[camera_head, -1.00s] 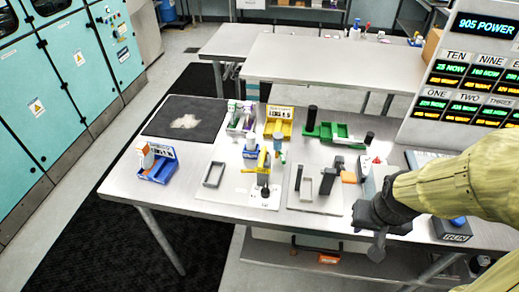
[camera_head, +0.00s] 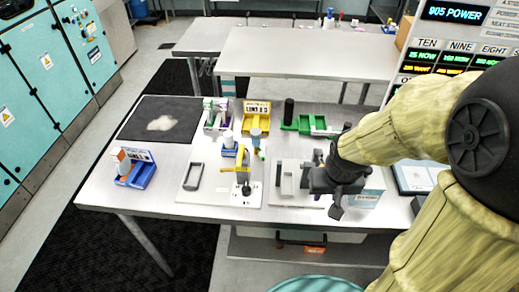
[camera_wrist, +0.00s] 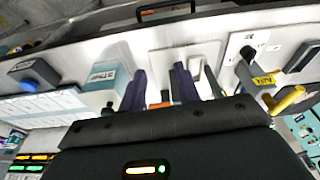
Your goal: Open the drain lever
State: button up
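A yellow-handled lever (camera_head: 243,168) stands on a pale plate (camera_head: 221,198) on the bench; its label is too small to read in the head view. In the wrist view a yellow handle (camera_wrist: 290,99) with a small yellow tag shows at the right, on a grey body. I cannot tell for sure that this is the drain lever. My gripper (camera_head: 328,196) is above the second plate, to the right of the yellow lever and apart from it. In the wrist view the two dark fingers of my gripper (camera_wrist: 159,76) are spread, with nothing held between them.
A white-and-blue box (camera_wrist: 105,82) stands beside my fingers.

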jog(key=w+a+r+p, duration=0.2)
jog(key=w+a+r, duration=0.1)
jog(key=w, duration=0.3)
jog(key=r+n+g+h+p, duration=0.2)
jog(key=n+p, duration=0.1)
jog(key=p, duration=0.2)
send_over(261, 155)
jog(key=s+a, duration=0.1)
jog(key=a, duration=0.3)
jog(key=shift+s+a+f, duration=0.1)
jog(key=shift+s, duration=0.1)
jog(key=shift+f, duration=0.1)
jog(key=d+f+p, duration=0.1)
jog(key=f, duration=0.4)
jog(key=w+d+f+p, duration=0.1)
jog(key=f+p, duration=0.1)
jog(key=f, duration=0.4)
jog(key=d+f+p, duration=0.1)
jog(key=d+f, duration=0.1)
jog(key=f, duration=0.3)
jog(key=shift+w+f+p, duration=0.15)
jog(key=shift+f+p, duration=0.25)
jog(key=shift+c, duration=0.3)
grip_shut()
